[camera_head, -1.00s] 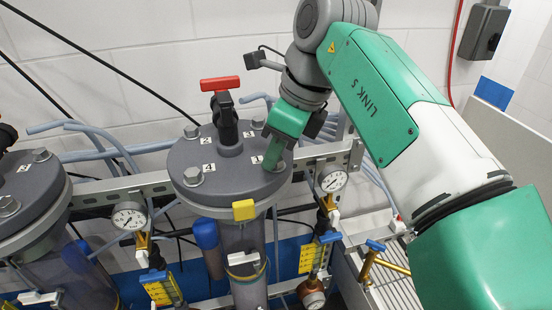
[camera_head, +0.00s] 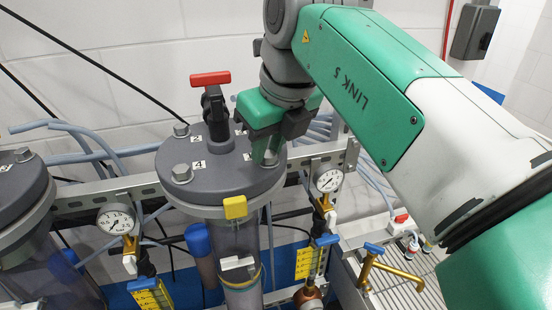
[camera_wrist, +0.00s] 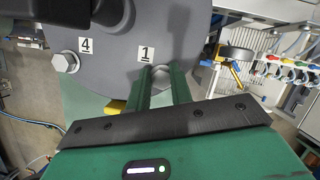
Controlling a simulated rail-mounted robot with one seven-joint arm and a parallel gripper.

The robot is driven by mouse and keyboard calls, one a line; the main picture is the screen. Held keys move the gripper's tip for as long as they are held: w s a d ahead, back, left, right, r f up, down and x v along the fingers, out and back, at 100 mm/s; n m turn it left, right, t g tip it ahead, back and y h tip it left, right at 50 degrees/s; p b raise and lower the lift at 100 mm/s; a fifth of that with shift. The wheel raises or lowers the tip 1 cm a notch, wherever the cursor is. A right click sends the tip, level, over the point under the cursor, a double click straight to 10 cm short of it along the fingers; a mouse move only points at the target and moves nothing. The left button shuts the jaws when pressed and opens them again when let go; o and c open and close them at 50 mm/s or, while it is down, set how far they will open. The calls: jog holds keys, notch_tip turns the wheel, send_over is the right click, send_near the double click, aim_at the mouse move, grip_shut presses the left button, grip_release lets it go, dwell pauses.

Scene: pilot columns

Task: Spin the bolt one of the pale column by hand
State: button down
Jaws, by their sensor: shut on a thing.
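The column in the middle has a grey round lid (camera_head: 225,180) on a clear body (camera_head: 240,265). In the wrist view the label "1" (camera_wrist: 147,54) is on the lid beside a hex bolt (camera_wrist: 161,71). My gripper (camera_head: 268,157) points down at the right part of the lid. Its green fingers are shut on bolt one, which shows between the fingertips in the wrist view. In the head view the fingers largely hide this bolt. Bolt four (camera_head: 181,173) stands at the lid's left, also in the wrist view (camera_wrist: 65,62).
A black valve with a red handle (camera_head: 210,79) rises from the lid, close left of my gripper. A second column lid (camera_head: 20,190) stands at the left. Pressure gauges (camera_head: 329,180) and blue hoses (camera_head: 85,140) surround the column.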

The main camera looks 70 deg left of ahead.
jog(key=shift+m+t+b, duration=0.5)
jog(key=shift+m+b, duration=0.05)
jog(key=shift+m, duration=0.75)
jog(key=shift+f+m+b, duration=0.15)
jog(key=shift+m+b, duration=0.4)
jog(key=shift+m, duration=0.15)
jog(key=c, duration=1.6)
grip_release()
jog(key=shift+m+t, duration=0.3)
jog(key=o, duration=0.4)
jog(key=shift+r, duration=0.2)
jog(key=shift+o, duration=0.2)
jog(key=shift+r, duration=0.1)
